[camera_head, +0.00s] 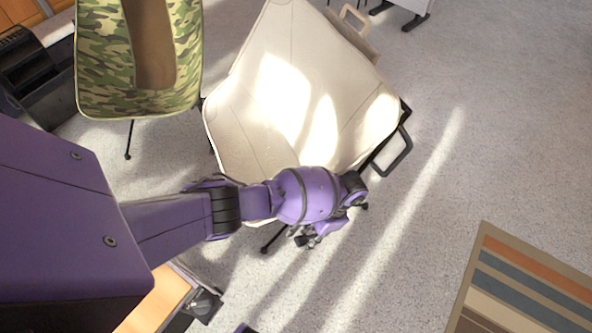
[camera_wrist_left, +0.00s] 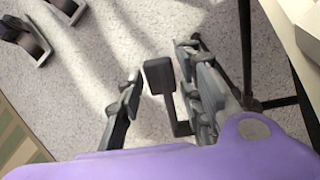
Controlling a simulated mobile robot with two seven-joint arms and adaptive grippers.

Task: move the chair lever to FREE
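The cream chair (camera_head: 300,95) stands on thin black legs in the middle of the head view, with a dark loop (camera_head: 397,155) at its right side. My left gripper (camera_head: 312,238) is low at the chair's near edge. In the left wrist view my left gripper (camera_wrist_left: 163,98) is open. A dark grey paddle-shaped lever (camera_wrist_left: 159,75) on a bent stem shows between its fingers, closer to the right finger; a gap separates it from the left finger. Whether it touches the right finger I cannot tell. No FREE marking is readable. My right gripper is not in view.
A camouflage chair (camera_head: 105,60) stands at the upper left, near dark bins (camera_head: 35,70). A striped rug (camera_head: 530,285) lies at the lower right. A wooden-topped piece (camera_head: 155,303) is at the bottom left.

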